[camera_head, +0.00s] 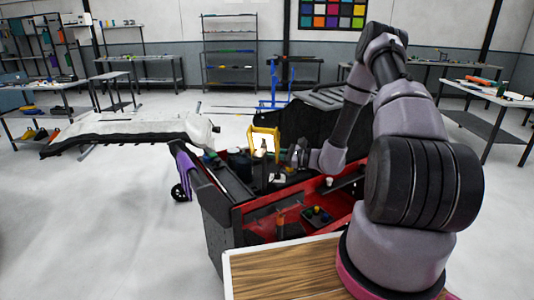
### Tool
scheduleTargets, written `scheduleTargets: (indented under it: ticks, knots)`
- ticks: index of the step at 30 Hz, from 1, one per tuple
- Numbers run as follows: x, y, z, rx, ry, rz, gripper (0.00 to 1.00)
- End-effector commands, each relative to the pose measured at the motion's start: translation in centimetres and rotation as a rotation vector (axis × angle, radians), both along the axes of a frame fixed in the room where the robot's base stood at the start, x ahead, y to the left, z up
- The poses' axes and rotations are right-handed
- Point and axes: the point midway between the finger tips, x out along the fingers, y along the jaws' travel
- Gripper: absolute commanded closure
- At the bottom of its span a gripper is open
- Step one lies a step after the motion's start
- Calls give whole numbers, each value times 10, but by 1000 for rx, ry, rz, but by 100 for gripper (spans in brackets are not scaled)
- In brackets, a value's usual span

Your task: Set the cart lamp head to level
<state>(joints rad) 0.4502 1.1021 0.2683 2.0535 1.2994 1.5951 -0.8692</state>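A yellow-framed piece (264,131) stands up over the far part of the red and black cart (216,213). It looks like the lamp head, but it is small and I cannot be sure. Its exact tilt cannot be read from here. My gripper (291,157) is over the cart, just right of the yellow frame and apparently a little lower. Its fingers are small and dark against the dark things behind, so I cannot tell whether they are open or shut, or touching anything.
The cart's red tray holds small tools and colored items (317,215). A wooden top (283,268) is at the near edge. Open floor (85,220) lies left.

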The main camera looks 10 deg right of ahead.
Motion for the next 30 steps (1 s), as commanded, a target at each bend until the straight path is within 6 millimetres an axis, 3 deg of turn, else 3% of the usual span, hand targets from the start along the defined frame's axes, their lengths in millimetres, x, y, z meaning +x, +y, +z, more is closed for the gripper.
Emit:
scheduleTargets:
  ticks: [13, 30]
  knots:
    - [10, -6, 5, -56, -98, -1, 100]
    - [44, -27, 40, -313, -541, -3, 100]
